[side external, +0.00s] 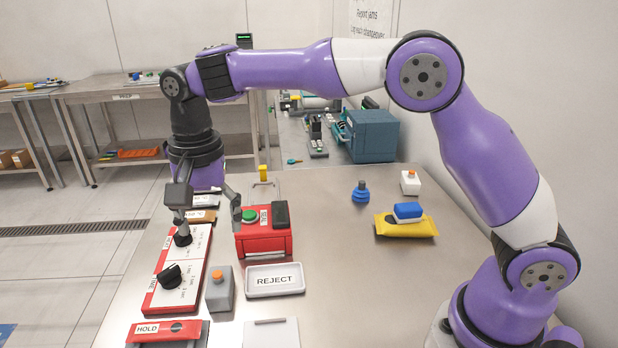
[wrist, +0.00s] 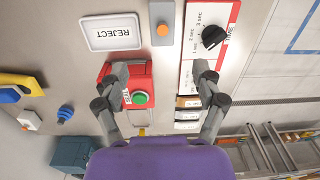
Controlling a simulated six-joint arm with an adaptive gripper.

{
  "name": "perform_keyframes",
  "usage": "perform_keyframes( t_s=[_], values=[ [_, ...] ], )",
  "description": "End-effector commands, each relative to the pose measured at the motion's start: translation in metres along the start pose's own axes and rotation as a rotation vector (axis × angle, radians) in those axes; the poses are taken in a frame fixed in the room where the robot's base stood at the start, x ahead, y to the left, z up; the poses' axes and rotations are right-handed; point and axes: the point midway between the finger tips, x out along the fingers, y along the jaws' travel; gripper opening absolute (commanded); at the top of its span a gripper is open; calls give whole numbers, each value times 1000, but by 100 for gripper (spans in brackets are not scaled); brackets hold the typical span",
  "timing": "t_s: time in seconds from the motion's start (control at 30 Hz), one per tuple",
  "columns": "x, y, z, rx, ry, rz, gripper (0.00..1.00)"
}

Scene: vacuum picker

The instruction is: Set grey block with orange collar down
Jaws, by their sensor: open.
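The grey block with the orange collar (side external: 220,292) stands upright on the steel table, between the red-and-white dial panel and the REJECT tray. It also shows at the top of the wrist view (wrist: 162,12), ahead of the fingers and apart from them. My gripper (side external: 209,216) is open and empty, pointing down behind the block in the side view. One finger shows over the red SEAL box, the other over the dial panel's edge.
The red SEAL box (side external: 264,243) with a green button and the dial panel (side external: 160,292) flank my gripper. The white REJECT tray (side external: 275,292) lies right of the block. A red HOLD packet (side external: 165,331) lies in front.

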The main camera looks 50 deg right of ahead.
Motion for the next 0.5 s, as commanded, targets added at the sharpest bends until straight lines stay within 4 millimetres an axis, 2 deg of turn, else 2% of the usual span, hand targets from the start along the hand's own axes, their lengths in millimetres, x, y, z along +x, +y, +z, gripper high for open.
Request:
perform_keyframes(
  t_s=[0.07, 0.17, 0.3, 0.4, 0.5],
  values=[
    [-16, 13, -4, -39, 16, -29, 77],
    [-40, 44, -10, -138, 56, -81, 77],
    [-66, 103, -8, -319, 152, -152, 77],
    [-71, 144, 0, -448, 236, -183, 77],
    [-66, 178, 10, -565, 319, -193, 77]
  ],
)
